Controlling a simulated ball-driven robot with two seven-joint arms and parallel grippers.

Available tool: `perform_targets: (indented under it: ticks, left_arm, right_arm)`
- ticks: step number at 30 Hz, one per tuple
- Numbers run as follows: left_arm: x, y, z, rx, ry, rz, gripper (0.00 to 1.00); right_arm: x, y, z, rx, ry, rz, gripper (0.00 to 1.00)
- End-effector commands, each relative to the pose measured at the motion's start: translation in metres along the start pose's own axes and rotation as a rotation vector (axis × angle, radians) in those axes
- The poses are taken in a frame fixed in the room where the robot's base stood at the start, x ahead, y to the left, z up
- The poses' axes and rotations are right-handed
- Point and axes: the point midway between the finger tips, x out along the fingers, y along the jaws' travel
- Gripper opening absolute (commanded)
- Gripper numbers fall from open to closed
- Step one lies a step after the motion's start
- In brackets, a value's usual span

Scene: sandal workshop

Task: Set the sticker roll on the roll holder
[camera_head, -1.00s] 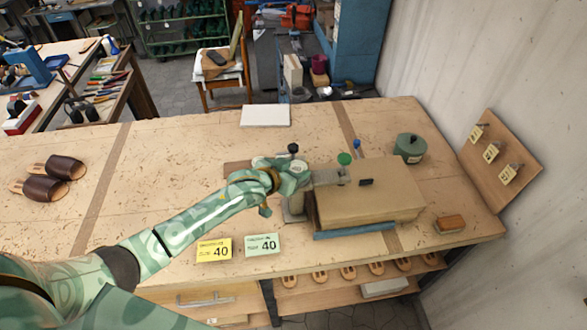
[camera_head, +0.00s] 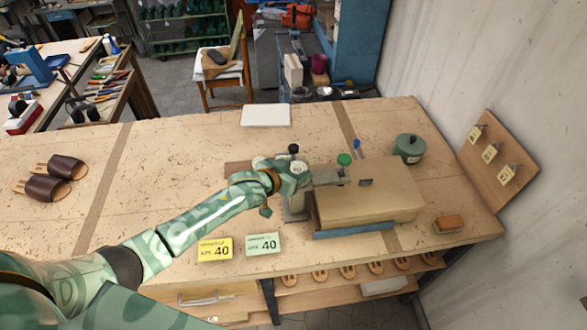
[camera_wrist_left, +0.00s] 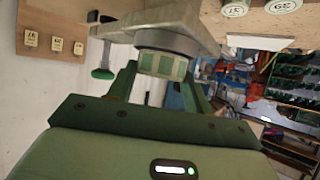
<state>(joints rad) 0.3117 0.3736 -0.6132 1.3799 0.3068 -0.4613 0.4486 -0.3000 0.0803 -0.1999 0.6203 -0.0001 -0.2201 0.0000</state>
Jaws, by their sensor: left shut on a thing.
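My left gripper (camera_head: 292,178) reaches in over the bench beside a grey metal stand with a flat arm (camera_head: 325,178) and a green knob (camera_head: 344,159). In the left wrist view, the gripper (camera_wrist_left: 160,80) is shut on the sticker roll (camera_wrist_left: 163,66), a short cream-and-green cylinder between the fingers. A dark round disc (camera_wrist_left: 170,42) on the grey stand sits right against or very near the roll's end; I cannot tell whether they touch. The head view hides the roll behind the gripper. I cannot tell which part is the roll holder. My right gripper is out of view.
A large tan block (camera_head: 370,195) stands right of the gripper. A brush (camera_head: 448,224), yellow card (camera_head: 215,249) and green card (camera_head: 263,244) lie nearer.

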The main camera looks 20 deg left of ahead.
Motion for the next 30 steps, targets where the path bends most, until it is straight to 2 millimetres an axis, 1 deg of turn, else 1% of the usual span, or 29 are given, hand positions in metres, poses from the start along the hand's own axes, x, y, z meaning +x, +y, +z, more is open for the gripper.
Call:
perform_targets:
  ticks: [11,29,30]
  left_arm:
    - [0.0,0.0,0.001,0.001,0.0,0.0,0.28]
    - [0.006,0.0,0.011,0.001,-0.001,-0.001,0.28]
    - [0.006,0.0,0.01,0.001,-0.001,-0.001,0.59]
  right_arm:
    - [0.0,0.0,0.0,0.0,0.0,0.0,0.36]
    - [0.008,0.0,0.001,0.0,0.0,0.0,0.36]
    - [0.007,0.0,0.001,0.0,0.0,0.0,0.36]
